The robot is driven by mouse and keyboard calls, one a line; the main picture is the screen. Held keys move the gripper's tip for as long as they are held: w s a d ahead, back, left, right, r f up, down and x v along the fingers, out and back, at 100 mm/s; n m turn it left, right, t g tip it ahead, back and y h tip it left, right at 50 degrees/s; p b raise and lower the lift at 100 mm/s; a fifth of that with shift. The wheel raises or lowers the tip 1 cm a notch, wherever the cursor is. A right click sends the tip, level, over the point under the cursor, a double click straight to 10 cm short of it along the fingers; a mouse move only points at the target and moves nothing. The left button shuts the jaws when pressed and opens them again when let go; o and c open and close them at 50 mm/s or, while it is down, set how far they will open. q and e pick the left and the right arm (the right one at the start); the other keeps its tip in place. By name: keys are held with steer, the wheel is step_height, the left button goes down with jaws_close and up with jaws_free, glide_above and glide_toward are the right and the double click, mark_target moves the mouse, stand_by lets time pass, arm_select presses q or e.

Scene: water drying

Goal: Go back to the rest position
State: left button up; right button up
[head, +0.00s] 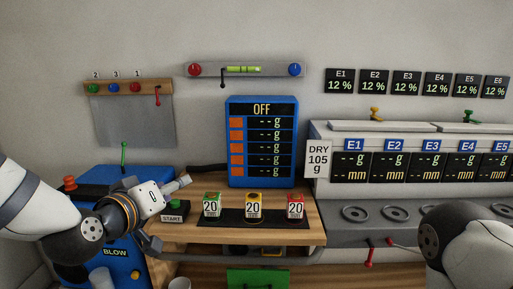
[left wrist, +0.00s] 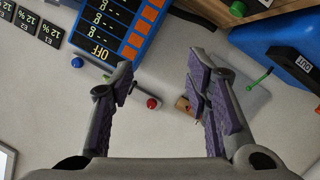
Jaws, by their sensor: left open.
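My left gripper shows in the left wrist view (left wrist: 160,75), with its two purple-padded fingers spread wide and nothing between them. Beyond them is the pale wall with the display board. In the head view my left arm comes in from the left, in front of the blue machine (head: 115,182).
A blue display reading OFF (head: 262,110) stands behind. A row of stations (head: 470,214) runs along the right. A green drawer (head: 258,280) is below.

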arm_select(q)
steer(key=s+f+m+g, duration=0.1)
steer(key=s+f+g, duration=0.2)
steer(key=s+f, duration=0.45)
steer(key=s+f+g+y, duration=0.15)
steer(key=s+f, duration=0.25)
steer(key=f, duration=0.6)
steer(key=s+f+m+g, duration=0.1)
steer(key=s+f+g, duration=0.4)
steer(key=f, duration=0.4)
steer(key=s+a+f+g, duration=0.1)
steer(key=s+f+g, duration=0.1)
steer(key=s, duration=0.7)
steer(key=s+a+f+m+g+y, duration=0.1)
steer(key=s+f, duration=0.3)
steer(key=s, duration=0.5)
steer(key=s+a+f+g, duration=0.2)
steer(key=s+f+g, duration=0.1)
steer(key=s, duration=0.5)
steer(key=shift+s+a+f+g+y, duration=0.25)
steer(key=shift+s+a+g+y, duration=0.1)
steer(key=shift+s, duration=0.05)
